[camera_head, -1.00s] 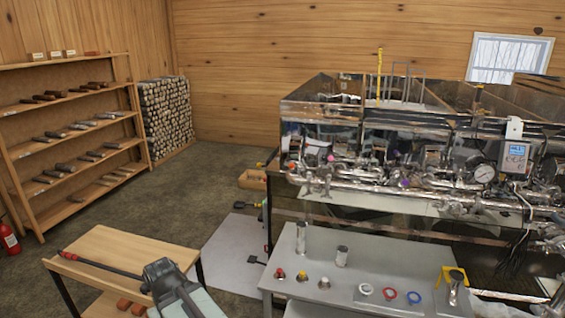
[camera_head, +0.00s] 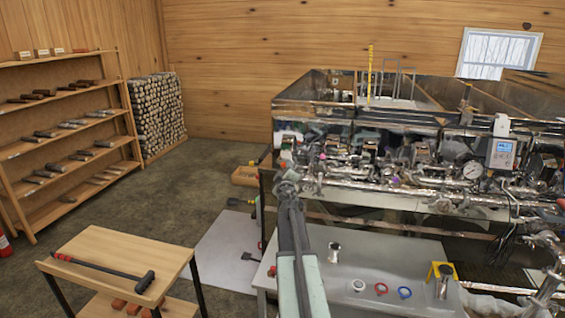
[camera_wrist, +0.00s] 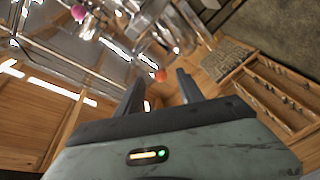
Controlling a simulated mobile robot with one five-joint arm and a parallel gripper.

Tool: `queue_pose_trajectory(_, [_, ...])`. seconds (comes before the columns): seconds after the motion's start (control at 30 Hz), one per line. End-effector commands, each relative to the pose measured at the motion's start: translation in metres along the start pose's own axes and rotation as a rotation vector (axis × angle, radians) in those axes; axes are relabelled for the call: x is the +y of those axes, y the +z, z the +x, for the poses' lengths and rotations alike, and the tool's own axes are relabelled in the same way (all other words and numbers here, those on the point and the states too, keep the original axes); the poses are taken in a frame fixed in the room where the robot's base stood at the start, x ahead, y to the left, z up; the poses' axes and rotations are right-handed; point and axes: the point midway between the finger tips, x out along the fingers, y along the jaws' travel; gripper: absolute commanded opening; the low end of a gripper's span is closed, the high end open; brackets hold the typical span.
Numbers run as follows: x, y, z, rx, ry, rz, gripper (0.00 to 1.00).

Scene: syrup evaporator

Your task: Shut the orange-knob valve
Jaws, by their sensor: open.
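The orange knob (camera_wrist: 160,75) shows as a small ball in the wrist view, between and beyond my two fingertips. In the head view, a small orange-red knob (camera_head: 283,164) is at the left end of the evaporator's pipework. My gripper (camera_wrist: 161,78) is open and empty, with a finger on either side of the knob in the picture; I see no contact. In the head view my arm reaches up to this left end, and my gripper (camera_head: 288,187) appears just below the knob. The valve body is mostly hidden behind my gripper.
A purple knob (camera_head: 395,181) sits further right on the pipes (camera_head: 420,196). A pink ball (camera_wrist: 78,12) is at the wrist view's upper left. A grey bench (camera_head: 400,262) with cylinders and rings stands below the pipework. A wooden table (camera_head: 92,250) with a mallet is at left.

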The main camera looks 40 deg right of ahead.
Motion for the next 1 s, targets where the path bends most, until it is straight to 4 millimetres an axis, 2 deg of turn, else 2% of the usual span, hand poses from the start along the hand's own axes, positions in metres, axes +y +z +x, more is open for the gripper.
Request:
queue_pose_trajectory(0.17, [0.001,0.0,0.004,0.009,-0.006,-0.011,0.44])
queue_pose_trajectory(0.5, [0.0,-0.001,0.064,0.009,-0.007,-0.01,0.44])
queue_pose_trajectory(0.6, [-0.001,-0.001,0.074,0.009,-0.007,-0.011,0.44])
queue_pose_trajectory(0.93, [-0.001,-0.002,0.078,0.009,-0.008,-0.01,0.44])
queue_pose_trajectory(0.97, [-0.001,-0.002,0.078,0.009,-0.008,-0.01,0.39])
queue_pose_trajectory(1.0, [-0.001,-0.002,0.078,0.009,-0.008,-0.01,0.28])
